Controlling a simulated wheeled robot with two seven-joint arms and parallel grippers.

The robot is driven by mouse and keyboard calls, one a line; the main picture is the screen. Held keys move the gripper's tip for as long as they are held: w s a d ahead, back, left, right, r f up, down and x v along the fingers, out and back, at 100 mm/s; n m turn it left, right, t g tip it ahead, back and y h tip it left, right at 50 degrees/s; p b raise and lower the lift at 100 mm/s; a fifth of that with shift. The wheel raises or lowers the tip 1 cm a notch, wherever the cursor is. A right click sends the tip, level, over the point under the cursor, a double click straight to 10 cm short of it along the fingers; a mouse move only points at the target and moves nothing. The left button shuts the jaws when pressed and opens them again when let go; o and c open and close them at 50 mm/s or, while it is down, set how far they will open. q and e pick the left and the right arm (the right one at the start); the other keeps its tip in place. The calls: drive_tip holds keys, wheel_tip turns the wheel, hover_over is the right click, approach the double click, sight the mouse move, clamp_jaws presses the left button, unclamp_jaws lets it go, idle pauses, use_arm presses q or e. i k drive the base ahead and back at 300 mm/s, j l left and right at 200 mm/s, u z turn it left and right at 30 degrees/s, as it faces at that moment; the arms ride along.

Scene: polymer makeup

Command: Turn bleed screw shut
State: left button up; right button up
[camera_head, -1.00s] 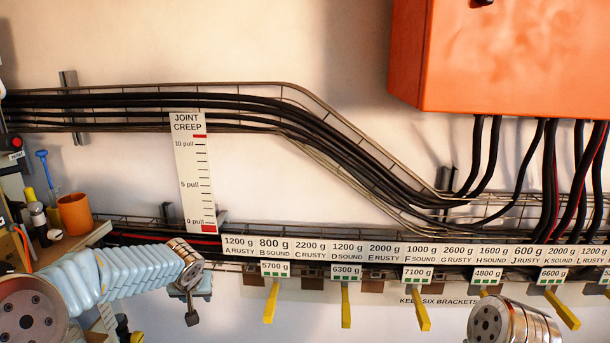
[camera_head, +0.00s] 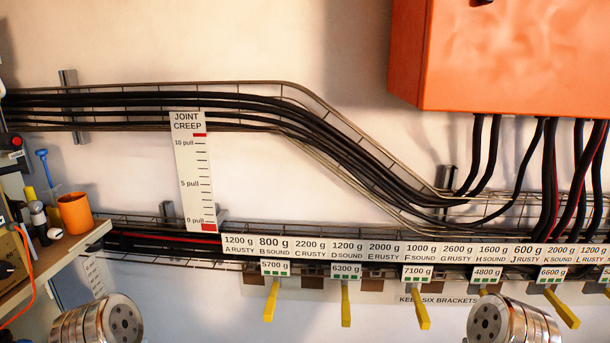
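I cannot make out a bleed screw in the head view. Neither of my grippers is in view. A metallic joint of my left arm shows at the bottom left, and one of my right arm shows at the bottom right. Several yellow levers (camera_head: 346,305) hang below a row of weight labels (camera_head: 380,251) along the lower cable tray. The white "JOINT CREEP" scale (camera_head: 194,172) stands upright at the left end of that row, with red marks near its top and bottom.
A wooden shelf (camera_head: 62,251) at the left holds an orange cup (camera_head: 75,213), a blue-handled tool (camera_head: 45,170) and small items. An orange cabinet (camera_head: 510,55) hangs at the upper right, with black cables (camera_head: 485,155) below it.

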sight(33, 205)
drive_tip(key=u, duration=0.45)
drive_tip(key=l+u, duration=0.25)
drive_tip(key=u, duration=0.2)
drive_tip(key=i+l+u, duration=0.1)
drive_tip(key=l+u, duration=0.2)
drive_tip(key=u, duration=0.2)
drive_tip(key=l+u, duration=0.25)
drive_tip(key=u, duration=0.2)
drive_tip(key=k+l+u, duration=0.1)
drive_tip(key=l+u, duration=0.15)
drive_tip(key=u, duration=0.25)
drive_tip(key=k+l, duration=0.1)
drive_tip(key=l, duration=0.15)
drive_tip(key=k+l, duration=0.15)
drive_tip(key=i+j+z, duration=0.15)
drive_tip(key=j, duration=0.2)
drive_tip(key=i+j+z, duration=0.1)
drive_tip(key=i+j, duration=0.15)
drive_tip(key=i+j+z, duration=0.15)
drive_tip(key=j, duration=0.35)
drive_tip(key=i, duration=0.05)
